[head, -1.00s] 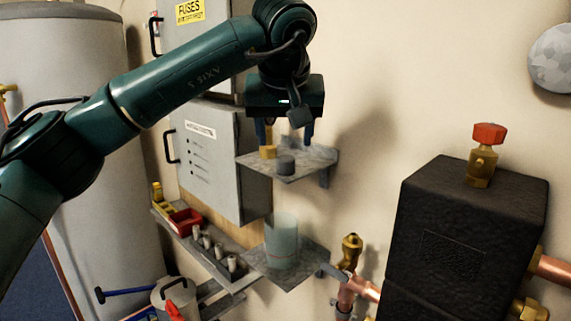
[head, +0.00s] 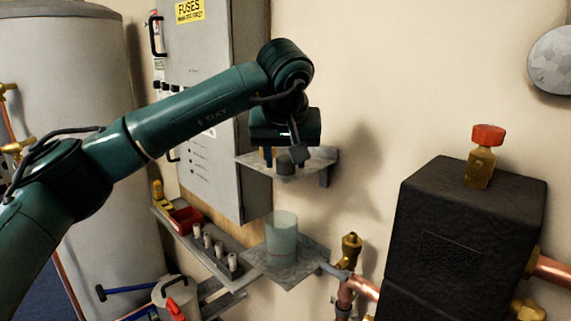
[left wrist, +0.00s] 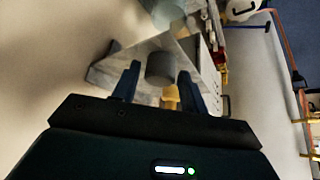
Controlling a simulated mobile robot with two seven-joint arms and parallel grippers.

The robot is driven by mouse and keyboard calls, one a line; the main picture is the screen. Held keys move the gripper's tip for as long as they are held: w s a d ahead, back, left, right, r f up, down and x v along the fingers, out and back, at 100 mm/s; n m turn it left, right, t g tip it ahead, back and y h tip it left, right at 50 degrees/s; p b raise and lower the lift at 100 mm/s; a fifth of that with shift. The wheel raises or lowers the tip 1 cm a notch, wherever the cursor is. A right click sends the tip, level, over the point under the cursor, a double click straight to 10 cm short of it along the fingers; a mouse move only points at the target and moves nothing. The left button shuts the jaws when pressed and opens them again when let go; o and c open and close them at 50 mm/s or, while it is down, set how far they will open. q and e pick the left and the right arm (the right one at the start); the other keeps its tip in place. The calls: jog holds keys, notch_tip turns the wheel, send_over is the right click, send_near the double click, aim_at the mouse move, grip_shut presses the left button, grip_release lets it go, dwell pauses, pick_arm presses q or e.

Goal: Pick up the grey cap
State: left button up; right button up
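The grey cap (head: 286,168) is a short, dark grey cylinder standing on the upper wall shelf (head: 312,162). My left gripper (head: 285,158) is just above the cap, its fingers pointing down and apart, with its body hiding part of the shelf. In the left wrist view the cap (left wrist: 161,66) shows between the two open fingers (left wrist: 160,70), with a gap on either side. I cannot tell whether the fingertips reach down to its level. A yellowish piece (left wrist: 171,98) shows near the cap in that view. My right gripper is not in view.
A grey cabinet (head: 225,170) stands left of the shelf. A lower shelf (head: 305,262) holds a translucent cylinder (head: 281,235). A rack with several small fittings and a red bin (head: 186,218) lies left. A black box (head: 460,240) with a red-topped valve (head: 484,158) is at right.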

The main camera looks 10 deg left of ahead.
pick_arm(q)
jog(key=c, duration=0.5)
